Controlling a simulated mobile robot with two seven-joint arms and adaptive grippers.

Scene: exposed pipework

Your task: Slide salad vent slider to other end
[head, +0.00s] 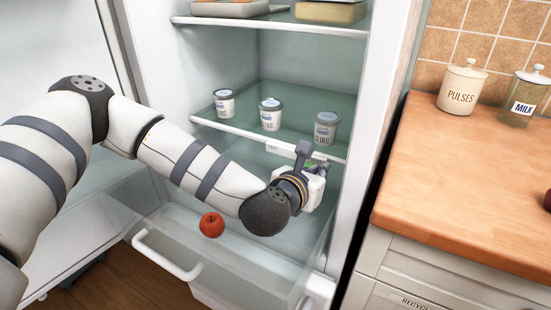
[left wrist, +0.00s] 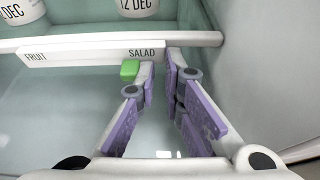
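The green vent slider (left wrist: 130,70) sits at the right end of the white label strip (left wrist: 85,54), just under the word SALAD; the word FRUIT is at the strip's left end. A little green also shows beside my gripper in the head view. My left gripper (left wrist: 160,78) reaches into the fridge at the strip. Its purple-padded fingers are slightly apart, with a narrow empty gap between the tips. The slider is outside the fingers, just left of the left fingertip; I cannot tell whether they touch. My right gripper is in neither view.
Several white jars, one of them here (head: 270,114), stand on the glass shelf above the strip. A red apple (head: 211,224) lies in the clear drawer below. The fridge's right wall is close to my gripper. A wooden counter (head: 470,190) is outside at right.

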